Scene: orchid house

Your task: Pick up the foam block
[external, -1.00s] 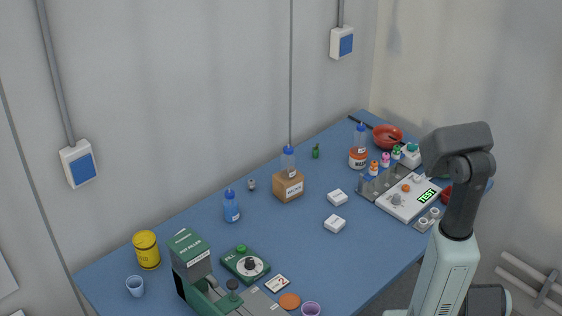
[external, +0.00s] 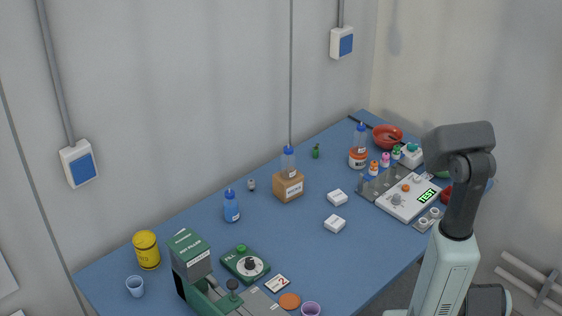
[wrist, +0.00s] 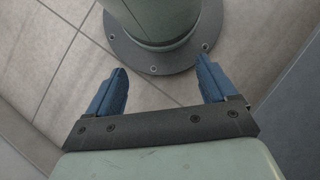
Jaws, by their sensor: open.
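I cannot tell for sure which thing is the foam block. Two small white blocks with labels lie on the blue table, one farther back (external: 337,197) and one nearer (external: 334,224). A brown block (external: 288,187) with a label stands left of them, with a clear blue-capped bottle (external: 288,160) on or just behind it. My gripper (wrist: 160,64) is open and empty in the wrist view, its blue fingers apart above the floor by my base. In the external view my arm is folded at the right and the fingers are hidden.
The blue table (external: 300,235) is bare around the white blocks. A blue bottle (external: 231,208), a green dial box (external: 245,265) and a green pot filler (external: 189,262) stand left. A tester (external: 408,196), small bottles and a red bowl (external: 387,137) crowd the far right.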

